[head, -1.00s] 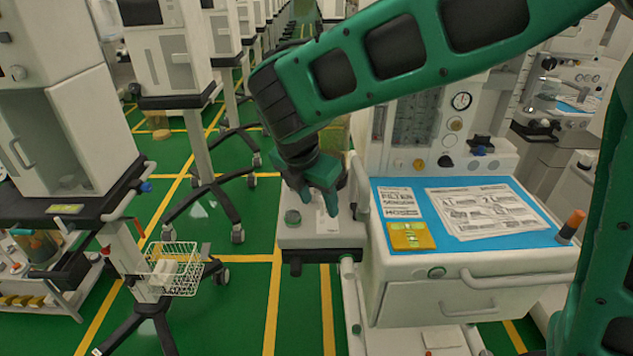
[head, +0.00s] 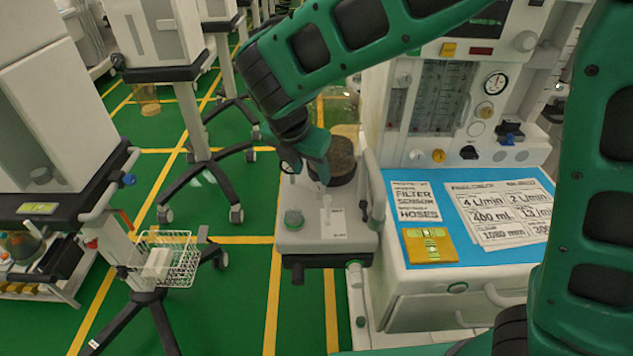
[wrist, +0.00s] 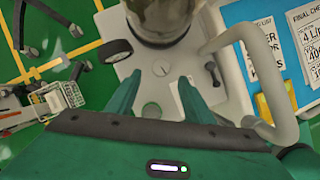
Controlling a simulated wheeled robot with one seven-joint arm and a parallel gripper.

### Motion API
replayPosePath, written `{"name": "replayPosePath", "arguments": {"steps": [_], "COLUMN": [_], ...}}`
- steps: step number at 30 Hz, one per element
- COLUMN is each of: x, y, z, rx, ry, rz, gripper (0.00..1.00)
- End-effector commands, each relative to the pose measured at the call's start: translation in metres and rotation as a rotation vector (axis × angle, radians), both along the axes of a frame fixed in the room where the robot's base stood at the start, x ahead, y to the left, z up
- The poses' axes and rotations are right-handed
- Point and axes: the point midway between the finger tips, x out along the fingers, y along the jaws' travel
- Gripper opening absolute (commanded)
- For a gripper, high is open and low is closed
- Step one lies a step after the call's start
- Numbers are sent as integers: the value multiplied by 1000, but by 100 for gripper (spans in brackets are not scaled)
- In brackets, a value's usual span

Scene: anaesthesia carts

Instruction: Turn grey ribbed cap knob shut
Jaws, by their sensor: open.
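I cannot pick out the grey ribbed cap knob with certainty. A dark round part with a pale centre (wrist: 117,50) stands at the left side of the pale grey block in the wrist view; its ribs are too small to tell. A small round detail (wrist: 160,67) lies on the block's top, between the fingertip lines. My gripper (head: 318,178) is above the block in the head view, beside a dark canister. In the wrist view my gripper (wrist: 160,77) is open, its two green fingers apart with nothing held between them.
The canister (head: 343,160) and a curved pale pipe (wrist: 285,80) crowd the gripper. A blue-topped cart (head: 415,285) stands right; a wire basket (head: 170,262) stands left.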

Motion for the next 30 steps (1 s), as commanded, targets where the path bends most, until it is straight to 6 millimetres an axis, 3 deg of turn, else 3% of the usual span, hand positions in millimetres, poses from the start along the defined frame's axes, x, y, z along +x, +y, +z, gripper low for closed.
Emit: {"name": "replayPosePath", "arguments": {"steps": [6, 12, 25, 26, 30], "x": [13, 21, 24, 24, 24], "y": [-11, -16, -17, -17, -17], "z": [-37, -60, -69, -69, -68], "rx": [-3, -1, 1, 1, 1], "ry": [2, 1, 0, 0, 0], "rz": [-4, -5, -4, -4, -4], "gripper": [47, 47, 47, 45, 12]}}
